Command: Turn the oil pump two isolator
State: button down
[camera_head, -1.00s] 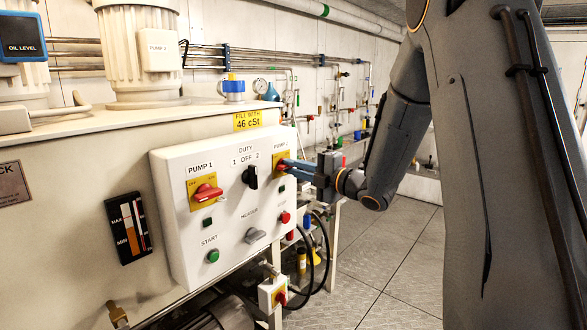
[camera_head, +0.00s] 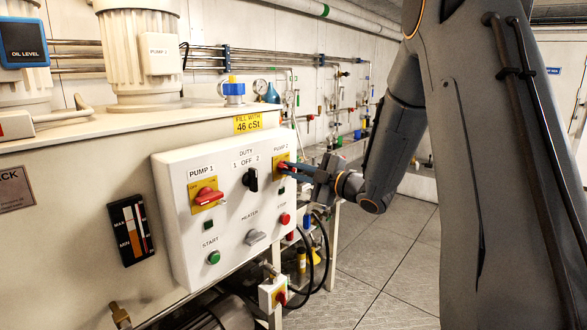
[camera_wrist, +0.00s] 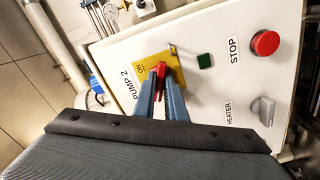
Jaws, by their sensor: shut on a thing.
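The pump 2 isolator (camera_wrist: 160,71) is a red handle on a yellow plate (camera_wrist: 175,66) marked ON, on the right of the white control panel (camera_head: 177,225). In the head view the isolator's yellow plate (camera_head: 275,169) is partly covered by my gripper. My gripper (camera_wrist: 160,92) has its blue fingers on both sides of the red handle and is shut on it. In the head view my gripper (camera_head: 288,168) reaches the panel from the right. The fingers hide part of the handle, and its exact angle is hard to tell.
The panel also carries the pump 1 isolator (camera_head: 208,196), black duty switch (camera_head: 250,178), grey heater knob (camera_head: 256,237), green start button (camera_head: 214,257) and red stop button (camera_head: 284,218). Black hoses (camera_head: 322,255) hang beside the panel. The floor (camera_head: 385,250) to the right is clear.

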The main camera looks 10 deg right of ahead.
jog(key=m+p, duration=0.3)
jog(key=m, duration=0.3)
jog(key=shift+m, duration=0.3)
jog(key=m+p, duration=0.2)
jog(key=m, duration=0.3)
jog(key=shift+m+p, duration=0.3)
jog(key=shift+p, duration=0.05)
jog(key=c, duration=1.8)
grip_release()
jog(key=b+v, duration=0.2)
jog(key=v, duration=0.6)
jog(key=shift+w, duration=0.1)
